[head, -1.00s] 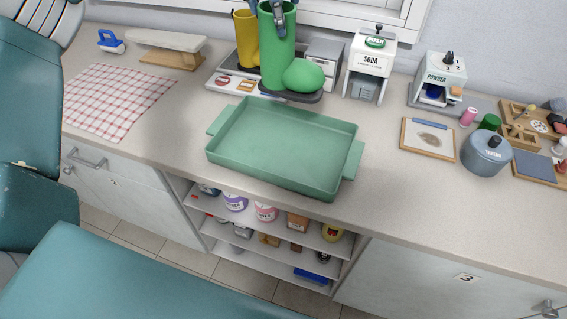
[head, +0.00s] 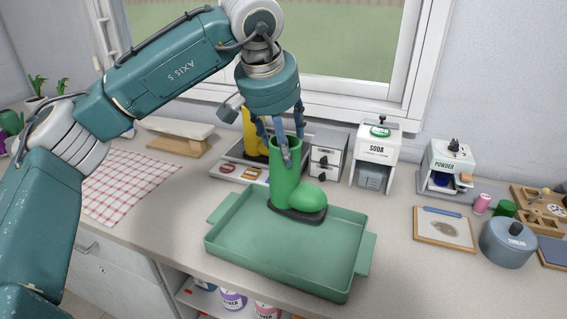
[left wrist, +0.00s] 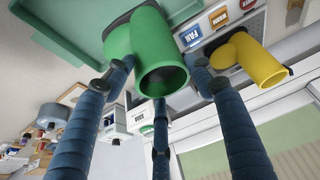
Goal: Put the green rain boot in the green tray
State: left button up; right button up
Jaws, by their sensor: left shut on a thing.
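The green rain boot (head: 285,175) is upright, its toe pointing right and its dark sole overlapping the back part of the green tray (head: 235,245). I cannot tell whether the sole touches the tray or hangs just above it. My left gripper (head: 284,148) comes down from above and is shut on the boot's upper shaft. In the left wrist view the fingers (left wrist: 162,85) surround the boot's open top (left wrist: 163,82), with part of the tray (left wrist: 62,45) at the upper left. The tray's visible floor is bare. My right gripper is not in view.
A yellow boot (head: 253,135) stands behind the green boot on a grey rack. A soda dispenser (head: 375,155), a powder dispenser (head: 448,168) and a lidded pot (head: 508,242) are to the right.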

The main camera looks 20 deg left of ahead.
aim_at(298, 179)
pick_arm(q)
notch_tip(298, 179, down, 5)
jog(key=shift+f, duration=0.1)
jog(key=shift+c, duration=0.2)
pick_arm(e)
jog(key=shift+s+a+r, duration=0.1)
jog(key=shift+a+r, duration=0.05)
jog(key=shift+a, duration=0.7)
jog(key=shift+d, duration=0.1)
pick_arm(q)
jog(key=shift+f, duration=0.2)
jog(key=o, duration=1.8)
jog(key=shift+o, duration=0.2)
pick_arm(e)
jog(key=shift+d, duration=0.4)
pick_arm(q)
jog(key=shift+r, duration=0.2)
